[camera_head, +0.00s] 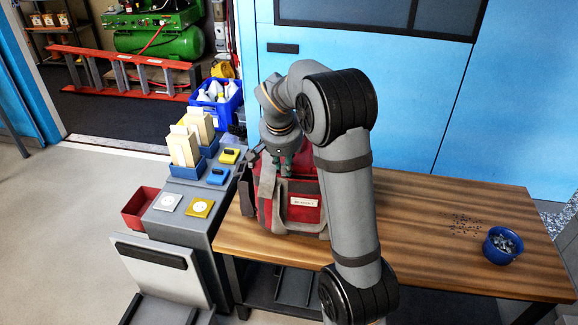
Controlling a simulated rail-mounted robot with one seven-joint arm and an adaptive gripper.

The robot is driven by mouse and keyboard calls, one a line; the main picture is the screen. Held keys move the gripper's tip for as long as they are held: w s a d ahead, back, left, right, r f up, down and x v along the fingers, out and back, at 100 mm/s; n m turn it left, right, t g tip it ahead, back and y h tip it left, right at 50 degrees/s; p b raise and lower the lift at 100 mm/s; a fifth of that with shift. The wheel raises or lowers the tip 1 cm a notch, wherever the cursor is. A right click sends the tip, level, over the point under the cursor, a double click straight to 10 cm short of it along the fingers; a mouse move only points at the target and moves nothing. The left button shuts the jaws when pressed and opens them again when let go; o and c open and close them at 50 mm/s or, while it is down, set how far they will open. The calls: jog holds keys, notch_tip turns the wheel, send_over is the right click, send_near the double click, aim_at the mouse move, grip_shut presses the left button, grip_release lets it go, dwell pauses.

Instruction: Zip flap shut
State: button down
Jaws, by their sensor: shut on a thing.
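A red and grey fabric bag (296,212) with a white label on its front stands upright at the left end of the wooden table. My gripper (280,172) is at the top of the bag, pointing down. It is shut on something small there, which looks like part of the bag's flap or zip. The fingertips and the thing between them are too small to make out clearly. My arm covers the right side of the bag and part of its top, so how far the flap is closed cannot be seen.
A blue bowl (502,246) of small metal parts stands at the table's right end, with loose bits near it. A grey cabinet (185,232) left of the table bears coloured blocks and bins. A red bin (140,207) and blue crate (217,98) are nearby.

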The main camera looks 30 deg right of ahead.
jog(key=c, duration=1.8)
grip_release()
jog(key=shift+a+r, duration=0.1)
jog(key=shift+o, duration=0.3)
jog(key=v, duration=1.2)
jog(key=x, duration=1.2)
jog(key=shift+s+d+p, duration=0.2)
jog(key=shift+d+p, duration=0.1)
